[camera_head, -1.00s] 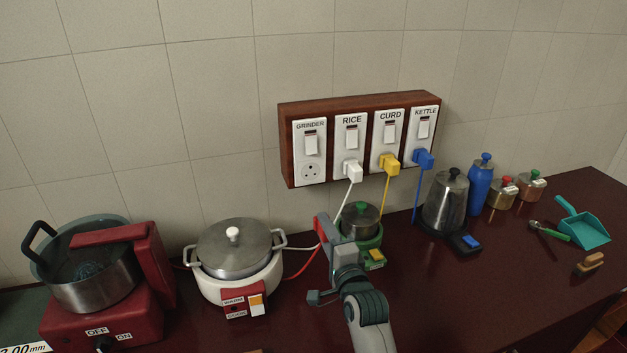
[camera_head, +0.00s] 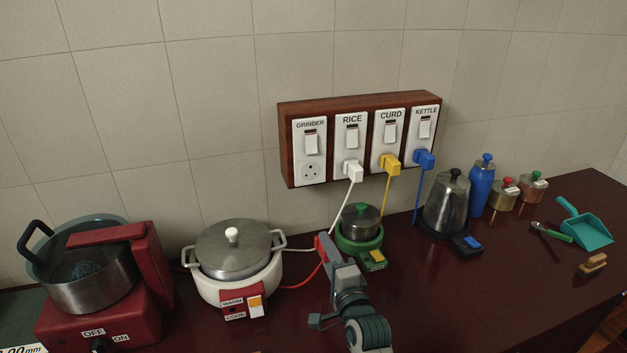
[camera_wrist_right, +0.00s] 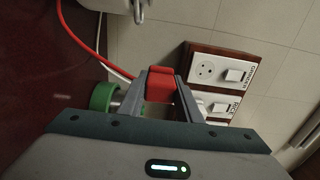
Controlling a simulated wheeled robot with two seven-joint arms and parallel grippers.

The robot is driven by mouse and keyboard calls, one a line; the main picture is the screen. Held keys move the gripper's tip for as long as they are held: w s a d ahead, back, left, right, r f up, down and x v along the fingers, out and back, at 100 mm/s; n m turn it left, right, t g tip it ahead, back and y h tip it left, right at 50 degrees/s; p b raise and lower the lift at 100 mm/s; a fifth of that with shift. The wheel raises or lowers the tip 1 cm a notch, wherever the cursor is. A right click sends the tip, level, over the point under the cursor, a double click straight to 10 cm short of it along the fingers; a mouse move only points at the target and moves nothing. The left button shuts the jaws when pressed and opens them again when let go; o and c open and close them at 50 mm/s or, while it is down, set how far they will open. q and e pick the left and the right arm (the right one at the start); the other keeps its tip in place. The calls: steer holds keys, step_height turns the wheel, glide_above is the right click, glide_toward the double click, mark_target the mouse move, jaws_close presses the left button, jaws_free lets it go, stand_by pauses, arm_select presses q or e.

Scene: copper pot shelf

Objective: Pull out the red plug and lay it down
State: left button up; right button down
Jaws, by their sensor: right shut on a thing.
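The red plug (camera_wrist_right: 160,86) is between the fingers of my right gripper (camera_wrist_right: 162,88) in the right wrist view, with its red cord curving away to the upper left. In the head view my right gripper (camera_head: 332,256) is low over the counter, between the white rice cooker and the green curd maker, and the plug (camera_head: 323,246) shows as a red patch at its tip. The gripper is shut on the plug. The GRINDER socket (camera_head: 310,172) on the wall board is empty. My left gripper is not in view.
White, yellow and blue plugs sit in the RICE (camera_head: 352,172), CURD (camera_head: 388,165) and KETTLE (camera_head: 424,159) sockets, their cords hanging down. The rice cooker (camera_head: 240,288) and curd maker (camera_head: 358,243) flank my gripper closely. Dark counter (camera_head: 480,290) is clear at the right front.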

step_height(320, 180, down, 6)
steer(key=s+b, duration=0.2)
steer(key=s, duration=0.1)
steer(key=shift+d+r, duration=0.25)
stand_by(0.6)
steer(key=shift+w+d, duration=0.1)
